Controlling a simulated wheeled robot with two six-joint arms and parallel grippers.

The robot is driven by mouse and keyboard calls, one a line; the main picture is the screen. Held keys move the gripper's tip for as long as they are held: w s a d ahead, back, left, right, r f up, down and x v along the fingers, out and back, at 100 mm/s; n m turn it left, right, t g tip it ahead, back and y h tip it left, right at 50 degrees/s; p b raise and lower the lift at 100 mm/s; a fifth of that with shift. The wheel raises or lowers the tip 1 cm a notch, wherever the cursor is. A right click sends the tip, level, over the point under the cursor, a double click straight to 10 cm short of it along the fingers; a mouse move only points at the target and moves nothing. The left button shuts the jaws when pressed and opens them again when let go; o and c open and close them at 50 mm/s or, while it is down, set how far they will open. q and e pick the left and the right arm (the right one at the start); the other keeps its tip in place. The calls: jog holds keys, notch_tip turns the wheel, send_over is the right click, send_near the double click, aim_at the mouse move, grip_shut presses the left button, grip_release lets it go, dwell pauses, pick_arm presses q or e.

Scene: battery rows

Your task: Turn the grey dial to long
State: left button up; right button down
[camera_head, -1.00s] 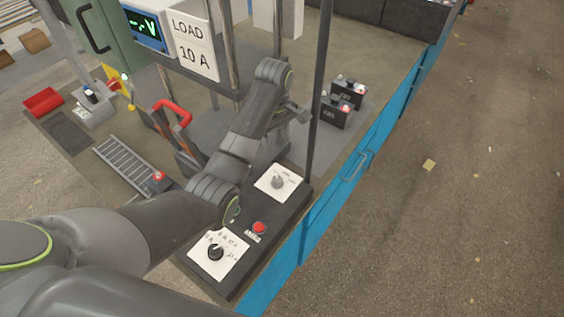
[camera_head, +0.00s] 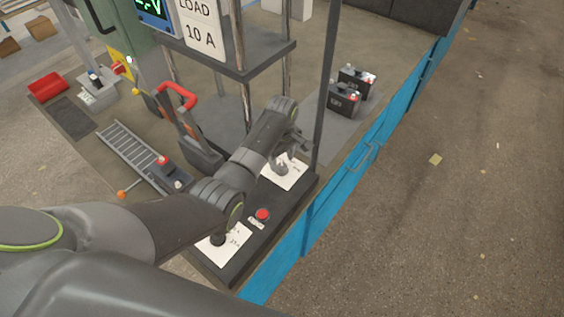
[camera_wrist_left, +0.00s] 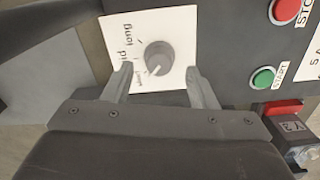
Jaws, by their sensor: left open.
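The grey dial (camera_wrist_left: 158,57) sits on a white plate (camera_wrist_left: 178,22) in the left wrist view. "long" is printed at the plate's upper left, with a partly hidden "mid"-like label and a smaller mark below it. A pale mark on the dial's lower edge points down, away from "long". My left gripper (camera_wrist_left: 160,84) is open, its fingers short of the dial and to either side of it; no contact shows. In the head view the gripper (camera_head: 298,142) is above the far white plate (camera_head: 293,178), with the grey dial (camera_head: 281,167) partly covered. My right gripper is not in view.
A black dial (camera_head: 218,239) on a nearer plate is partly behind my arm. A red button (camera_head: 263,214) lies between the plates. Red STOP (camera_wrist_left: 284,10) and green START (camera_wrist_left: 263,77) buttons are right of the dial. A dark post (camera_head: 325,90) stands close to my gripper.

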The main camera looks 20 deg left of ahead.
aim_at(282, 168)
pick_arm(q)
jog(key=shift+f, duration=1.2)
jog(key=shift+c, duration=0.2)
jog(key=c, duration=0.9)
